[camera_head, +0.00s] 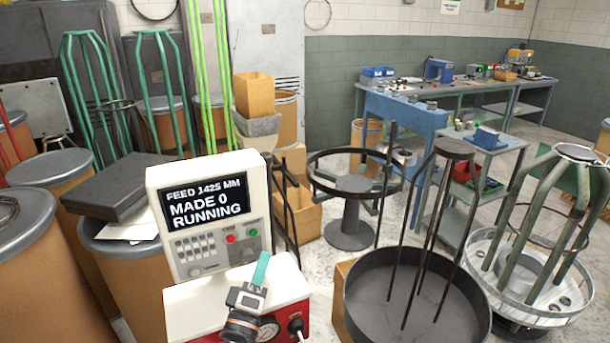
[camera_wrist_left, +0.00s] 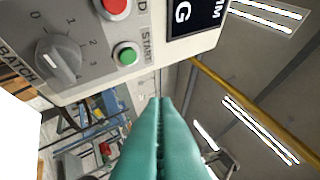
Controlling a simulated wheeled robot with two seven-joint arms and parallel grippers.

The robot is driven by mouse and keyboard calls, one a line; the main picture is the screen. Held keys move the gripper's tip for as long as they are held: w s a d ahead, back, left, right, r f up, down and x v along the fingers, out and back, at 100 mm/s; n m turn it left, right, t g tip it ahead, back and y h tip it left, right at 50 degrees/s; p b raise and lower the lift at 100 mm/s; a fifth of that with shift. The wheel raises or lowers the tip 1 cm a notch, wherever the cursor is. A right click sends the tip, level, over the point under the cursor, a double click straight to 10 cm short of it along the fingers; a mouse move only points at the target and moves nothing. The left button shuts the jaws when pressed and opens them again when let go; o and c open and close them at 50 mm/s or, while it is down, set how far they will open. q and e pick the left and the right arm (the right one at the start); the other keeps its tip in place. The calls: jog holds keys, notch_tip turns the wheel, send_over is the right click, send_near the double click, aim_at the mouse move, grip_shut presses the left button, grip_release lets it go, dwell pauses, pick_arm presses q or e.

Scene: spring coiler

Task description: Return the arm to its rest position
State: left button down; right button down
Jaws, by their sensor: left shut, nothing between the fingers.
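My left gripper (camera_head: 261,270) is in front of the white control panel (camera_head: 160,180), near its lower right part. Its teal fingers are together and empty, and they also show in the left wrist view (camera_wrist_left: 160,125). The panel's screen (camera_head: 205,203) reads "FEED 1425 MM, MADE 0, RUNNING". In the left wrist view a green START button (camera_wrist_left: 126,54), a red button (camera_wrist_left: 115,6) and a batch knob (camera_wrist_left: 60,60) sit on the panel face. The fingertips are apart from the green button, below and right of it in that view. My right gripper is out of view.
A red and white box with a gauge (camera_head: 268,331) stands below the panel. A round dark tray (camera_head: 415,300) with upright rods is to the right. Brown drums (camera_head: 40,270) crowd the left.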

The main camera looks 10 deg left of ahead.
pick_arm(q)
jog(key=s+a+f+m+g+y, duration=0.25)
jog(key=s+f+m+g, duration=0.45)
jog(key=s+f+g, duration=0.5)
jog(key=s+a+f+m+g, duration=0.1)
jog(key=s+f+m+g, duration=0.25)
jog(key=s, duration=0.65)
jog(key=s+f+m+g, duration=0.25)
jog(key=s+m, duration=0.25)
jog(key=s, duration=0.4)
notch_tip(320, 180, down, 24)
jog(key=g, duration=0.2)
jog(key=s+a+f+g, duration=0.1)
jog(key=s+a+f, duration=0.2)
jog(key=s+f, duration=1.4)
jog(key=shift+s+f, duration=0.2)
jog(key=shift+s, duration=0.15)
